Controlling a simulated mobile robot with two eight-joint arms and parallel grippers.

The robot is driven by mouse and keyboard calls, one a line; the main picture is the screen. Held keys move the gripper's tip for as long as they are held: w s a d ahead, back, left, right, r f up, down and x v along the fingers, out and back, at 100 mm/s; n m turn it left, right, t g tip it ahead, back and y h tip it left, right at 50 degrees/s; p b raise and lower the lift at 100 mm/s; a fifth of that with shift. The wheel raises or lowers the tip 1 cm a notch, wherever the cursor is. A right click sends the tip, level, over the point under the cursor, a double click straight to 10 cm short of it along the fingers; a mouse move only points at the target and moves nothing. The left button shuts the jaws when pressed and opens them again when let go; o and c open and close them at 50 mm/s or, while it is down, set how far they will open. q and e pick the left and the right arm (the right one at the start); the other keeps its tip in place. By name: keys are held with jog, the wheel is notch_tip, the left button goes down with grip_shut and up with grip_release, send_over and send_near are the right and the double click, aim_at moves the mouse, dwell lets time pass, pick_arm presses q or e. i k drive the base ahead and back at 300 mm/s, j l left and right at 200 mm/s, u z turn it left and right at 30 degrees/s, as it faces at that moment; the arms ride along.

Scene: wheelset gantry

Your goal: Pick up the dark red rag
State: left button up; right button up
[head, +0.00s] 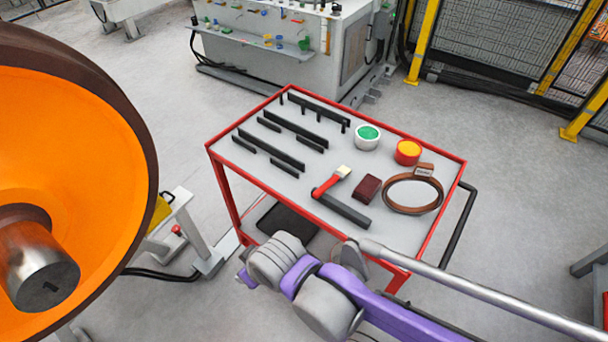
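The dark red rag (367,188) is a small folded block lying flat on the grey top of the red-framed cart (250,166). It lies between a red-and-black brush-like tool (342,197) on its left and a brown ring-shaped strap (411,193) on its right. Nothing covers the rag. A purple and grey arm of mine comes in from the lower right, in front of the cart's near edge. No gripper fingers show on it. My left gripper is not in view.
A green-topped tin (367,137) and a yellow-topped red tin (407,152) stand behind the rag. Several black bars (292,129) lie on the cart's left half. A metal rod (480,290) crosses the lower right. A large orange wheel (75,130) fills the left.

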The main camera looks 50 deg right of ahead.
aim_at(367, 189)
jog(key=z, duration=2.4)
jog(key=i+z, duration=0.15)
jog(key=z, duration=0.3)
jog(key=i+j+z, duration=0.1)
jog(key=z, duration=0.35)
jog(key=i+j+z, duration=0.1)
jog(key=z, duration=0.3)
jog(key=i, duration=0.05)
